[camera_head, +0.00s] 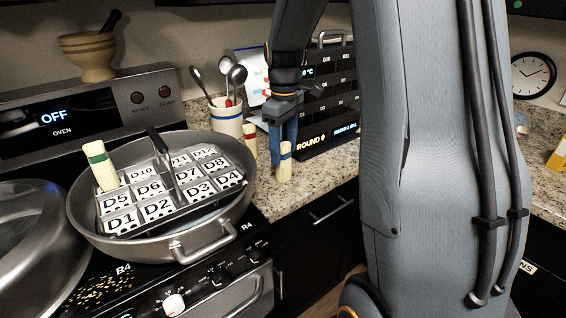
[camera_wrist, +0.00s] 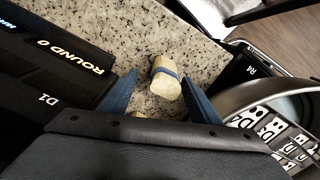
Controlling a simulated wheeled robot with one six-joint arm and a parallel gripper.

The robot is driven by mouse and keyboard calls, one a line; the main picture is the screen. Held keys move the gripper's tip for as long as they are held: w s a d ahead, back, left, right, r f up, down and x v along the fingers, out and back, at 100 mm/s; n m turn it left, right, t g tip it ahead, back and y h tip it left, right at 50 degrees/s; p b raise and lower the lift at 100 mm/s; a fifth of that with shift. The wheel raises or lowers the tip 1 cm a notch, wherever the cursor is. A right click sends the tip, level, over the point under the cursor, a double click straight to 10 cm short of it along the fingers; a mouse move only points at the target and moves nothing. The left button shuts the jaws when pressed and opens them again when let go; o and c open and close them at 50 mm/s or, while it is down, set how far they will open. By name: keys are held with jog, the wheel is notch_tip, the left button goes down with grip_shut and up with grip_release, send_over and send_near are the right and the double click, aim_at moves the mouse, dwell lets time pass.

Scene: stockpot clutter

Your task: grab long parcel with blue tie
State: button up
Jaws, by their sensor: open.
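The long parcel with the blue tie (camera_head: 285,163) is a pale bundle standing upright on the speckled counter, near its front edge beside the stove. In the wrist view the parcel (camera_wrist: 165,84) shows a blue band and lies between my two blue fingers, with a visible gap on each side. My gripper (camera_head: 283,140) is open and points down over the parcel; its fingers partly overlap it in the head view. In the wrist view my gripper (camera_wrist: 158,73) holds nothing.
A red-tied parcel (camera_head: 249,144) stands just behind. A green-tied parcel (camera_head: 101,168) leans in the large pan (camera_head: 165,253) with labelled blocks. A utensil crock (camera_head: 227,119) and a black "ROUND 0" board (camera_head: 335,95) stand close to my gripper.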

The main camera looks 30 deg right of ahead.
aim_at(283, 166)
jog(key=f, duration=0.2)
jog(key=f+p, duration=0.1)
jog(key=f, duration=0.1)
jog(key=f+p, duration=0.1)
jog(key=shift+s+a+f, duration=0.25)
jog(key=shift+f, duration=0.15)
jog(key=shift+c, duration=0.5)
jog(key=c, duration=1.1)
